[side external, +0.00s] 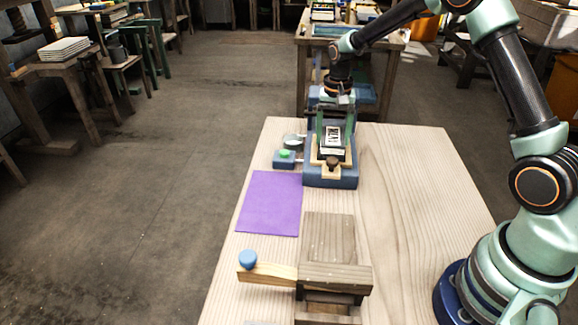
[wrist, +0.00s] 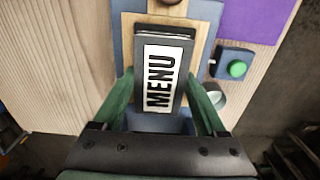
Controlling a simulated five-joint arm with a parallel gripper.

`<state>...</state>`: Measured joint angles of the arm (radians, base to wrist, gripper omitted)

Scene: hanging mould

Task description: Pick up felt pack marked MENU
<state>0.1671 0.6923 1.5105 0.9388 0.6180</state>
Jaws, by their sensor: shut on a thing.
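The felt pack marked MENU (wrist: 161,70) is a dark block with a white label, seen large in the wrist view. In the side external view the pack (side external: 333,139) shows small, with its white label facing the camera. My gripper (wrist: 166,98) has its two green fingers on either side of the pack, shut on it. In the side external view my gripper (side external: 335,125) points down at the blue stand (side external: 316,174). The pack is over the stand's wooden plate (wrist: 190,22); I cannot tell whether it touches it.
A purple sheet (side external: 269,203) lies on the wooden table (side external: 420,200). A small blue box with a green button (side external: 284,156) sits left of the stand. A wooden block device with a blue-knobbed lever (side external: 335,255) stands at the front. The table's right part is clear.

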